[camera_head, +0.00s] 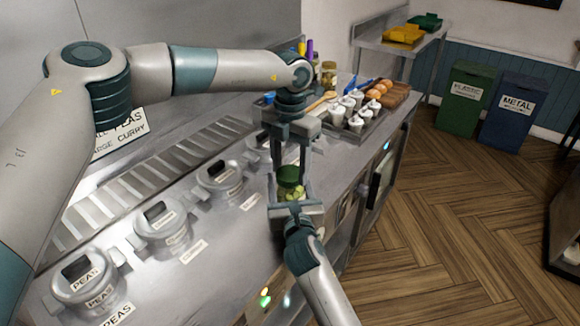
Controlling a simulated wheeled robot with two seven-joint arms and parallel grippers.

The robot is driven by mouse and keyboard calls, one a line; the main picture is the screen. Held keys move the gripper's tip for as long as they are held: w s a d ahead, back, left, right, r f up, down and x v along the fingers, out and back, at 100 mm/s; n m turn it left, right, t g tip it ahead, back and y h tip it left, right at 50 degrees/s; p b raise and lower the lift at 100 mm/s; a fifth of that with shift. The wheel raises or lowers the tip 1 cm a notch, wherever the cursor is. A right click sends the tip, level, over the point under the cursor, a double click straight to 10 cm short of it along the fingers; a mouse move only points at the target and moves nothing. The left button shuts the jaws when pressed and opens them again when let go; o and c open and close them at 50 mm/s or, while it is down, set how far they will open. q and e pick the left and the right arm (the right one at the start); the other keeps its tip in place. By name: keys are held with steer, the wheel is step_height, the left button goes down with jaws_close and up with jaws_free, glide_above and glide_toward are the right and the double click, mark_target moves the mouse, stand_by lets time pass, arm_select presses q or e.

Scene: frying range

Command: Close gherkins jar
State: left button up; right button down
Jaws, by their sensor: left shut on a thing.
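The gherkins jar (291,193) is a small glass jar with pale green pieces inside, upright near the front edge of the steel counter. Its dark green lid (289,175) is at the jar's top; I cannot tell whether it is fully seated. My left gripper (290,171) points straight down from above, shut on the lid with a finger on each side. My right gripper (290,190) reaches in from the front, its fingers on both sides of the jar's body, seemingly shut on it. The jar's lower part is hidden by the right gripper.
Several lidded steel pots with labels (161,226) line the counter (225,262) to the left. A tray of white cups (355,122), buns (376,94) and other jars (329,74) stand at the back. Green (466,99) and blue (513,112) bins are on the far floor.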

arm_select(q)
steer(key=o, duration=1.3)
steer(key=shift+c, duration=0.2)
step_height(320, 180, up, 12)
arm_select(e)
steer(key=shift+c, duration=2.3)
jaws_free()
steer(key=shift+s, duration=0.15)
arm_select(q)
steer(key=shift+f+b, duration=0.9)
arm_select(e)
steer(key=s+d, duration=0.2)
steer(key=s, duration=1.5)
steer(key=shift+d, duration=0.4)
